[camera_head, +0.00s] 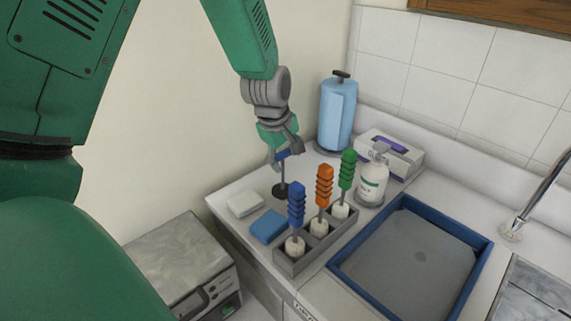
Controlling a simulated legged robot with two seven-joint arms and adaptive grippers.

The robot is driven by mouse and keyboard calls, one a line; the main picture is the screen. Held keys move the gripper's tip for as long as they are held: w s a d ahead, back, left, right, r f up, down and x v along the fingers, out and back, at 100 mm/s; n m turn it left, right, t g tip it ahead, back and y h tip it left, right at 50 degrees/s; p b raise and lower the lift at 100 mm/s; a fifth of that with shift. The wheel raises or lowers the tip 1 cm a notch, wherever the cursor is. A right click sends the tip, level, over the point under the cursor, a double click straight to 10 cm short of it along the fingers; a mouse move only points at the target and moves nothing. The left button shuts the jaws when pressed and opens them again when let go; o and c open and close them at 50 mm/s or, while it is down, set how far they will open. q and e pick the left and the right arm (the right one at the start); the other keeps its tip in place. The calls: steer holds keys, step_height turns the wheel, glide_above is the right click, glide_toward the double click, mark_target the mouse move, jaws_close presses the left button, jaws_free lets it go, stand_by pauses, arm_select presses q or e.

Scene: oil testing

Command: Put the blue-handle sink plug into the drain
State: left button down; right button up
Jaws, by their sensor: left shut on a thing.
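My left gripper (286,155) is shut on the blue handle of the sink plug. The plug has a thin rod and a dark round disc (280,191) at its lower end. It hangs upright over the counter's back left part, just behind the white and blue sponges; I cannot tell whether the disc touches the counter. A blue-rimmed basin (353,287) lies to the right, with a faint round mark (420,257) on its grey bottom that may be the drain. My right gripper is not in view.
A grey rack (284,264) with blue, orange and green handled brushes stands between plug and basin. A white bottle (372,182), tissue box (391,151) and blue paper roll (337,117) stand behind. White sponge (245,203) and blue sponge (268,226) lie left. A faucet (535,200) is right.

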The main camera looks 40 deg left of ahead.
mark_target(283, 176)
arm_select(q)
step_height(283, 176, down, 2)
steer(key=shift+s+d+f, duration=0.1)
steer(key=shift+a+f, duration=0.1)
steer(key=shift+a, duration=0.1)
steer(key=c, duration=0.7)
jaws_free()
steer(key=shift+a, duration=0.1)
